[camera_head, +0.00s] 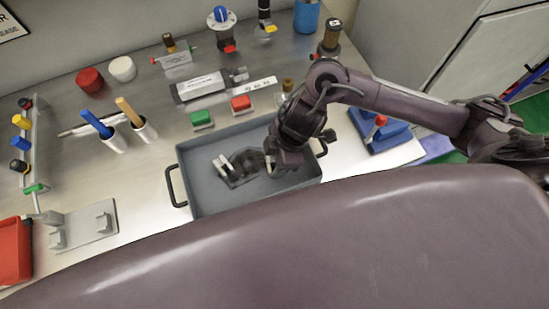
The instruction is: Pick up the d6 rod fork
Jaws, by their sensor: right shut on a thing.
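My right gripper (272,165) reaches down into the grey tray (205,196), right of the tray's middle. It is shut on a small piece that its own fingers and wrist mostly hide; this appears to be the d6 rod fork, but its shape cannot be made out. Just left of the gripper, a dark grey piece with a pale upright part (224,164) is in the tray. I cannot tell whether the gripper touches that piece. My left gripper is not in view.
The tray has a black handle (175,187) at its left. Green (202,119) and red (241,104) button boxes stand behind it. Two cups with blue and orange-handled tools stand to the left. A blue stand (384,138) is at the right. The tray's front left is clear.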

